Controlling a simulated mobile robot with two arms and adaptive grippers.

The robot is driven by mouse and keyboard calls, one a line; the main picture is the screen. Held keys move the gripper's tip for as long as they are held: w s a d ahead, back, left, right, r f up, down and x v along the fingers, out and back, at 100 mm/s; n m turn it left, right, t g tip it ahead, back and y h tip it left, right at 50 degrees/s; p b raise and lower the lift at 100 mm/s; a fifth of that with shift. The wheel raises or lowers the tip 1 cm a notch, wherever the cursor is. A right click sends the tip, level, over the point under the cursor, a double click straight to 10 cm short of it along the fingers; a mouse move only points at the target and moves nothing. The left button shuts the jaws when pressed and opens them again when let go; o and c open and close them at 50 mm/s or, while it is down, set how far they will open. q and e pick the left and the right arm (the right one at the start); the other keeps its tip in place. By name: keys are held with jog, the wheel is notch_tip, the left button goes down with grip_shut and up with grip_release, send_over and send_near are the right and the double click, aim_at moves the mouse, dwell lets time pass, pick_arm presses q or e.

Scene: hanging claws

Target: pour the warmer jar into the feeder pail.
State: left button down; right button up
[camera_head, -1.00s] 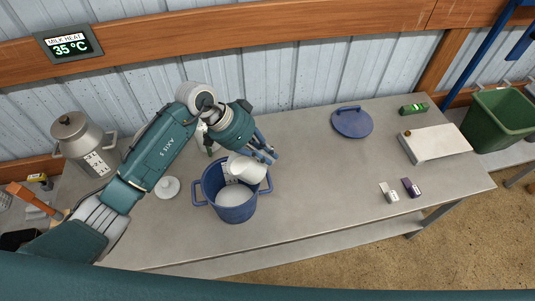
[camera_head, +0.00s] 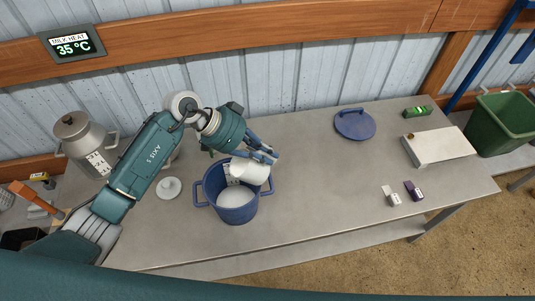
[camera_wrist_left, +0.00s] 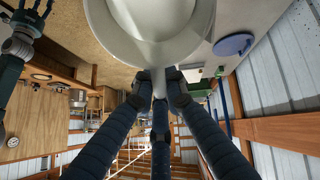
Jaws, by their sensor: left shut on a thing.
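My left gripper (camera_head: 264,155) is shut on a white jar (camera_head: 251,173), gripping it by its handle. It holds the jar strongly tilted over the blue feeder pail (camera_head: 212,206), with the mouth toward the left. White liquid (camera_head: 236,197) shows inside the pail. A distinct falling stream cannot be made out. In the left wrist view the fingers (camera_wrist_left: 160,85) close around the handle of the jar (camera_wrist_left: 150,45). My right gripper (camera_wrist_left: 28,14) shows only at that view's top left corner, empty with fingers spread.
A white round lid (camera_head: 169,188) lies left of the pail; a blue lid (camera_head: 355,126) lies at the back. A metal can (camera_head: 84,138) stands at the far left. Small boxes (camera_head: 402,194) and a white case (camera_head: 437,148) sit right. The table middle is clear. A wall display (camera_head: 73,43) reads 35 °C.

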pick_arm(q)
jog(key=shift+a+r+h, duration=0.2)
jog(key=shift+a+h, duration=0.05)
jog(key=shift+h, duration=0.05)
jog(key=shift+a+h, duration=0.1)
jog(key=shift+h, duration=0.2)
jog(key=shift+s+a+r+h, duration=0.1)
jog(key=shift+a+r+h, duration=0.05)
jog(key=shift+a+h, duration=0.15)
jog(key=shift+d+b, duration=0.1)
jog(key=shift+b, duration=0.25)
jog(key=shift+a+t+h+b, duration=0.3)
jog(key=shift+a+h, duration=0.05)
jog(key=shift+h, duration=0.15)
jog(key=shift+a+r, duration=0.1)
